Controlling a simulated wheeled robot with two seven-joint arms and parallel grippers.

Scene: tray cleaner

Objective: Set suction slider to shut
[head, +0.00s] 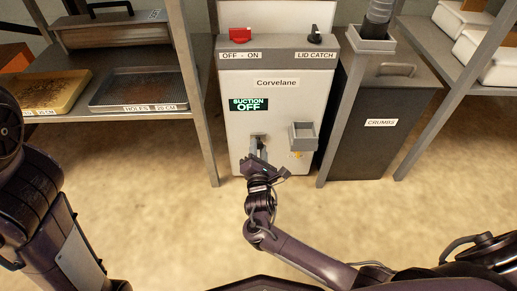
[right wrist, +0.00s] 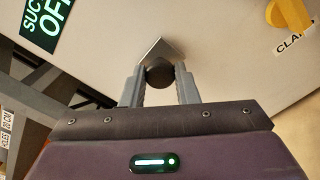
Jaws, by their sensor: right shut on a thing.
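The white machine labelled Corvelane (head: 276,104) stands in front of me. A green sign on it reads SUCTION OFF (head: 248,104); part of the sign also shows in the right wrist view (right wrist: 50,15). My right gripper (head: 258,150) is at the lower left of the machine's front. In the right wrist view its two fingers (right wrist: 160,85) are shut on a dark round knob (right wrist: 159,74) in front of a grey metal piece (right wrist: 156,50). I take this knob to be the suction slider; its lettering is hidden. My left gripper is out of view.
A grey box-like spout (head: 303,137) juts out right of my gripper, with a yellow part (head: 298,156) below it. A red switch (head: 240,35) and a lid catch knob (head: 315,34) are on top. A dark crumbs bin (head: 375,135) stands right; shelves with trays (head: 140,90) stand left.

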